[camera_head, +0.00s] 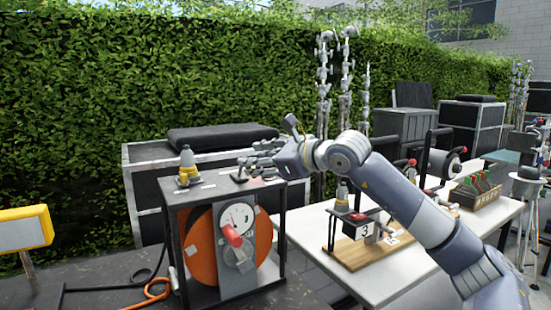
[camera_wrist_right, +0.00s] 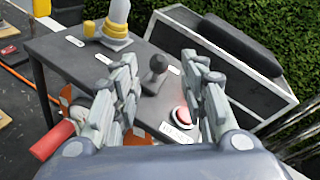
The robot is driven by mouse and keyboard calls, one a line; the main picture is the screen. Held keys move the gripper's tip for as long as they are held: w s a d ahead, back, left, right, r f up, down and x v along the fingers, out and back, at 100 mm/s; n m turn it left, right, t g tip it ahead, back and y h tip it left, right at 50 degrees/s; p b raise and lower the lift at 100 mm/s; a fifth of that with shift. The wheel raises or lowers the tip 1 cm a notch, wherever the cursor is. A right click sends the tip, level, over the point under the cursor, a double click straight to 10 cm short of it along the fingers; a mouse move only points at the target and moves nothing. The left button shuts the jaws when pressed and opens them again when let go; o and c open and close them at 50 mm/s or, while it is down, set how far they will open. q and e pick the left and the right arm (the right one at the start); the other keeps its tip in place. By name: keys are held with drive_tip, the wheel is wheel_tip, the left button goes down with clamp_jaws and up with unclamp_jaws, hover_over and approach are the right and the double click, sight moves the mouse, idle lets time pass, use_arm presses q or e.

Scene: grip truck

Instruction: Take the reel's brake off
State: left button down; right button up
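The orange reel (camera_head: 200,245) stands in a dark frame with a grey front panel, a dial gauge (camera_head: 237,218) and a red handle (camera_head: 232,235). On the frame's top (camera_wrist_right: 75,50) the right wrist view shows a short lever with a dark round knob (camera_wrist_right: 158,65) and a red button (camera_wrist_right: 182,117). Which control is the brake I cannot tell. My right gripper (camera_head: 252,168) is open above the frame's top. In the wrist view its fingers (camera_wrist_right: 163,88) are spread, with the knob beyond and between them and the button by the right finger. Nothing is held. My left gripper is out of view.
A black case (camera_head: 150,190) is behind, against the hedge.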

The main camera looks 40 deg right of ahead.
drive_tip(key=v, duration=0.6)
idle(0.3)
drive_tip(key=shift+s, duration=0.15)
